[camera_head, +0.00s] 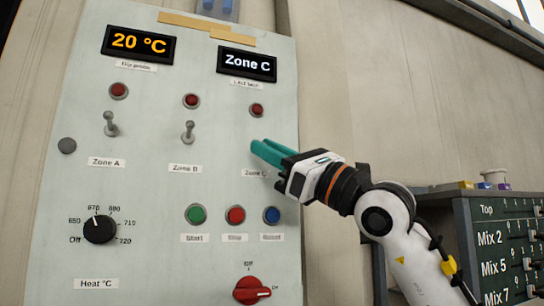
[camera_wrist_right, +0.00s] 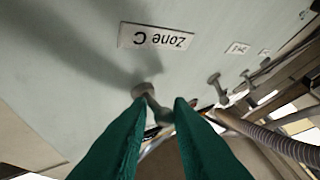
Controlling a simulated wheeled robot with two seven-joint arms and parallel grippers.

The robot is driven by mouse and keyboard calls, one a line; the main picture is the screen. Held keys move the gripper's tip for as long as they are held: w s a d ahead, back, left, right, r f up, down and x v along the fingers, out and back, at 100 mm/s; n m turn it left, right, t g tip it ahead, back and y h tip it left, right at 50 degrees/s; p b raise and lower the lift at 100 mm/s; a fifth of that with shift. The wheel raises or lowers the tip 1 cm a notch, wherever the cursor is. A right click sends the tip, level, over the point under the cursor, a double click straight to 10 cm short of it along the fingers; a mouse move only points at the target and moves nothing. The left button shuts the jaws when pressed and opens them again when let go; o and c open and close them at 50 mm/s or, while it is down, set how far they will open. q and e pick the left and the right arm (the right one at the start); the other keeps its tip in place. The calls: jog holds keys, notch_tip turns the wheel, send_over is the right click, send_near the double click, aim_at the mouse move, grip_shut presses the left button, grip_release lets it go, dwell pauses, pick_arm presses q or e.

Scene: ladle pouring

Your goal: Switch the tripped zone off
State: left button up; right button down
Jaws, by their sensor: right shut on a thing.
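The grey control panel (camera_head: 150,195) carries toggle levers for Zone A (camera_head: 110,124) and Zone B (camera_head: 188,131), both with knobs pointing up. My right gripper (camera_head: 256,148) is at the Zone C switch position, and its green fingers hide that switch in the head view. In the right wrist view, the fingers (camera_wrist_right: 165,105) are shut on the Zone C toggle lever (camera_wrist_right: 146,92), beside the upside-down Zone C label (camera_wrist_right: 156,38). Which way this lever points is unclear. A display (camera_head: 247,64) reads "Zone C". My left gripper is not in view.
Dark red lamps sit above the zones, including one above Zone C (camera_head: 257,110). Below are green (camera_head: 196,214), red (camera_head: 236,215) and blue (camera_head: 271,215) buttons, a black heat dial (camera_head: 100,229) and a red rotary switch (camera_head: 251,290). A slider box (camera_head: 505,245) stands at right.

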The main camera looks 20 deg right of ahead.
jog(key=c, duration=1.3)
grip_release()
jog(key=shift+a, duration=0.15)
jog(key=shift+c, duration=0.2)
jog(key=b+v, duration=0.4)
jog(key=v, duration=0.8)
jog(key=shift+b, duration=0.3)
